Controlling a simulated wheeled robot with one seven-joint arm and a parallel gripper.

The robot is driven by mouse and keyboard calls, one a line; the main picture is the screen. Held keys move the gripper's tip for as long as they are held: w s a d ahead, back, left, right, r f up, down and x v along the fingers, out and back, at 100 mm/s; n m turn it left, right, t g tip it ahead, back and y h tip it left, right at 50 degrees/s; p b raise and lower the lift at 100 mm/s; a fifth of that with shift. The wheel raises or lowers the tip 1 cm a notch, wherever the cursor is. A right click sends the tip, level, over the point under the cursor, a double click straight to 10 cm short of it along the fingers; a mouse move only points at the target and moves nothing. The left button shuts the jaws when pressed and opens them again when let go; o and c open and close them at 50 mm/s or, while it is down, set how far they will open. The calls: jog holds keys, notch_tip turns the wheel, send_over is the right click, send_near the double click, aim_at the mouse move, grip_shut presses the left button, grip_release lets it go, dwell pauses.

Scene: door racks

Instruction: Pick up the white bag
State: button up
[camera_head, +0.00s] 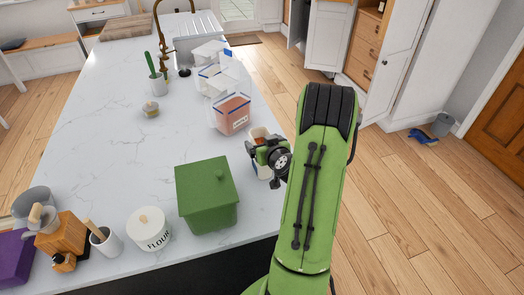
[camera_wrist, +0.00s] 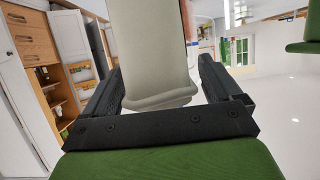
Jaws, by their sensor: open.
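A pale, off-white item, perhaps the white bag (camera_wrist: 160,50), stands between the two fingers of my gripper (camera_wrist: 160,82) in the wrist view. A gap shows on its right side, and I see no clear grip on it. In the head view my gripper (camera_head: 262,152) is at the right edge of the counter, and it partly hides this pale item (camera_head: 263,172), which shows above and below it. Several other white packages (camera_head: 215,78) stand farther back on the counter. My gripper is open.
A green lidded box (camera_head: 207,195) stands just left of my gripper on the white counter (camera_head: 110,130). A clear pack with reddish contents (camera_head: 232,113) is behind it. A flour jar (camera_head: 148,229) and a wooden block (camera_head: 60,235) are front left. The counter's middle is clear.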

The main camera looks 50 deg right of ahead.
jog(key=shift+x, duration=1)
jog(key=shift+s, duration=0.1)
jog(key=shift+c, duration=1.2)
jog(key=shift+r, duration=0.1)
grip_shut()
